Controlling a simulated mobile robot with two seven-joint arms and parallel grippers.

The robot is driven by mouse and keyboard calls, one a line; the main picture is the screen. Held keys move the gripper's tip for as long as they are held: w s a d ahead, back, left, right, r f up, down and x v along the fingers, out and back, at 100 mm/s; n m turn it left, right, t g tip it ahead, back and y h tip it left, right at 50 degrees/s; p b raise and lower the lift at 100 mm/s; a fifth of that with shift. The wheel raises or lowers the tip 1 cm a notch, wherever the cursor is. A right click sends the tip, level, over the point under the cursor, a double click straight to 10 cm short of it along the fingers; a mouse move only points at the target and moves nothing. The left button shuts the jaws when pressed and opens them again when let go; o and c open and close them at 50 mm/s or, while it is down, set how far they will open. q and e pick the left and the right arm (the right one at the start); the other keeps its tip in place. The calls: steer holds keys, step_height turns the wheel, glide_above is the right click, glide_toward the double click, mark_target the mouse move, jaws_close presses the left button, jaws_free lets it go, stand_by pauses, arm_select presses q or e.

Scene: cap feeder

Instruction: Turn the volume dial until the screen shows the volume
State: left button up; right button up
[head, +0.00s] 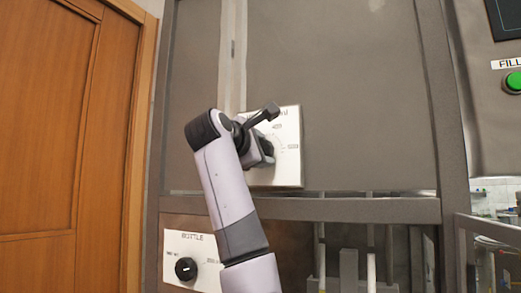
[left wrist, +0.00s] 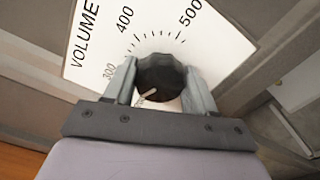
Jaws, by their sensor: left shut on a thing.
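The volume dial (left wrist: 163,76) is a dark, ridged round knob on a white plate (left wrist: 228,40) printed VOLUME, with marks 300, 400 and 500. My left gripper (left wrist: 162,85) is shut on the dial, one finger on each side of it. The dial's pale pointer line shows low on its face, toward the 300 side. In the head view the plate (head: 290,172) is partly hidden behind my left gripper (head: 266,148) and arm. A dark screen (head: 507,16) shows only in part at the top right corner, with no readable value. My right gripper is not in view.
A second white plate marked BOTTLE (head: 205,246) with a black knob (head: 186,268) is below left. A green button (head: 513,81) under a FILL label is at the right. A wooden door (head: 60,130) stands left. A grey frame bar (head: 350,209) runs below the panel.

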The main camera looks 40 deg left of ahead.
arm_select(q)
steer(key=shift+f, duration=0.1)
steer(key=o, duration=1)
steer(key=shift+d, duration=0.15)
steer(key=shift+s, duration=0.1)
steer(key=b+v, duration=0.2)
steer(key=v, duration=0.5)
steer(key=shift+b, duration=0.3)
